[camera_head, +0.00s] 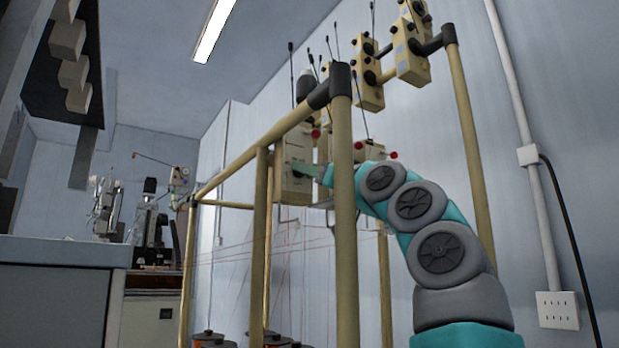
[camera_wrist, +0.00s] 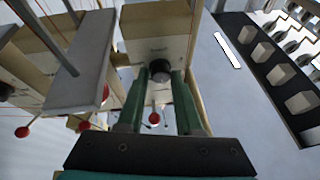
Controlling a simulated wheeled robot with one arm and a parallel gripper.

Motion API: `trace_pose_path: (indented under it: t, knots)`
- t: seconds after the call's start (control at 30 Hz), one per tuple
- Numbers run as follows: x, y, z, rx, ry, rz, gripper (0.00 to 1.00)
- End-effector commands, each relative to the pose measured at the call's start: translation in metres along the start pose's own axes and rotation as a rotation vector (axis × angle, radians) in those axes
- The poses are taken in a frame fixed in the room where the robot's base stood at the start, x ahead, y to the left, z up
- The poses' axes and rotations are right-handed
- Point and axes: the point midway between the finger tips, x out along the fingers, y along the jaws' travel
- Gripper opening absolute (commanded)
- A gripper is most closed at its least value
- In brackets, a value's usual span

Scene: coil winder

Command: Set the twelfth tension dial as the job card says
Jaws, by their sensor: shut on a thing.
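My gripper (camera_wrist: 158,88) has its two green fingers closed around a small dark round dial (camera_wrist: 158,70) on the front of a cream tension box (camera_wrist: 155,22). The dial's marks are too small to read. I see no readable job card.
A cream tube frame (camera_head: 342,230) stands around the boxes, with a post close to my arm. More tension boxes (camera_head: 410,45) hang at upper right. A grey plate (camera_wrist: 82,62) and red-tipped rods (camera_wrist: 22,132) are left of my fingers. Thin wires run below.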

Motion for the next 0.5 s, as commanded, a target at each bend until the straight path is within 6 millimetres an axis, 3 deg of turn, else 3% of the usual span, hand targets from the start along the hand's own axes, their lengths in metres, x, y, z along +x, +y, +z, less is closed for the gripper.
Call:
trace_pose_path:
  t: [0.5]
  knots:
    - [-0.0002, -0.0014, 0.0002, 0.087, 0.016, 0.037, 0.0]
